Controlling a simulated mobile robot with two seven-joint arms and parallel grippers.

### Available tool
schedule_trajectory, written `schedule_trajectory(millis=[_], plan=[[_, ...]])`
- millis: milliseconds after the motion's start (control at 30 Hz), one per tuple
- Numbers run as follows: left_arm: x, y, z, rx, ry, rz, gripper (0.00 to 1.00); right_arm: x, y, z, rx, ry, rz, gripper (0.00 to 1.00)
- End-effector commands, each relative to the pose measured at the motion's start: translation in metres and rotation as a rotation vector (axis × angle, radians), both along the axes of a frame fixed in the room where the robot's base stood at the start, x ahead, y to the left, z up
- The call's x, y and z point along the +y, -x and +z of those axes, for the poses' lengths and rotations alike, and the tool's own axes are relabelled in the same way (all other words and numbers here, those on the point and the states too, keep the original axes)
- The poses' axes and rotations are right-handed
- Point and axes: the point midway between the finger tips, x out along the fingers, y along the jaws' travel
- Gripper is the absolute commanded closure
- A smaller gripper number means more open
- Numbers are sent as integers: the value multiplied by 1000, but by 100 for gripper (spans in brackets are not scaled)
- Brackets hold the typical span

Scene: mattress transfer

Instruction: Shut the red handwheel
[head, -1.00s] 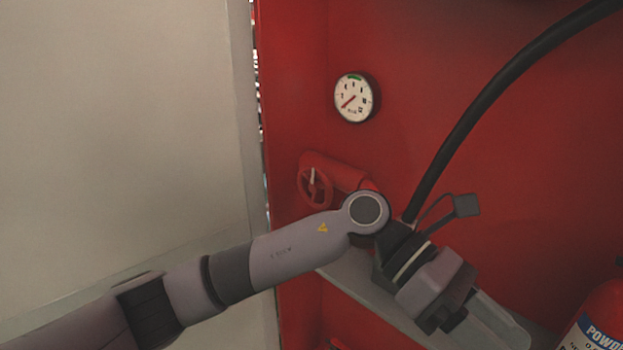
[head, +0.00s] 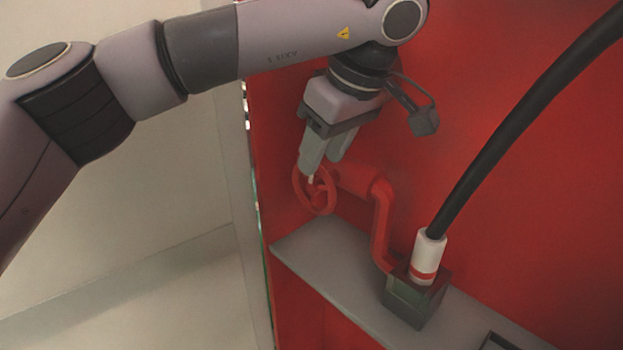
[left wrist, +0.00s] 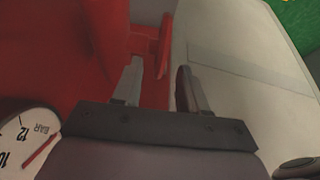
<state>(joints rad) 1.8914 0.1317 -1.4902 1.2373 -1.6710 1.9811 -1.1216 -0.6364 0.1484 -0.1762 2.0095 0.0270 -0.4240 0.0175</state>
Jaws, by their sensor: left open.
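The red handwheel (head: 316,191) sits on a red pipe (head: 381,215) at the left of the red cabinet, above a grey shelf. My left gripper (head: 325,160) is open and points down at the top of the wheel in the head view. In the left wrist view the two fingers (left wrist: 160,85) stand apart, with the red wheel (left wrist: 164,45) edge-on beyond and between them. I cannot tell whether a finger touches the rim. My right gripper is not in view.
A black hose (head: 525,105) with a white end fitting (head: 428,258) stands in a dark holder on the grey shelf (head: 325,250). A pressure gauge (left wrist: 25,145) shows in the left wrist view. A pale panel (head: 215,150) is close on the left.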

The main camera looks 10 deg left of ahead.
Motion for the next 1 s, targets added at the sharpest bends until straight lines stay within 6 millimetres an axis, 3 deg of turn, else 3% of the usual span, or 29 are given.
schedule_trajectory(millis=[400,767,900,1000], plan=[[18,-12,-55,4,3,-1,57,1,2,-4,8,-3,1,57],[20,-13,-62,4,5,-2,57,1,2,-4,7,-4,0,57],[20,-13,-62,4,5,-2,100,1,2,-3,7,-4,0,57],[20,-13,-62,4,5,-2,100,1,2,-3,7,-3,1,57]])
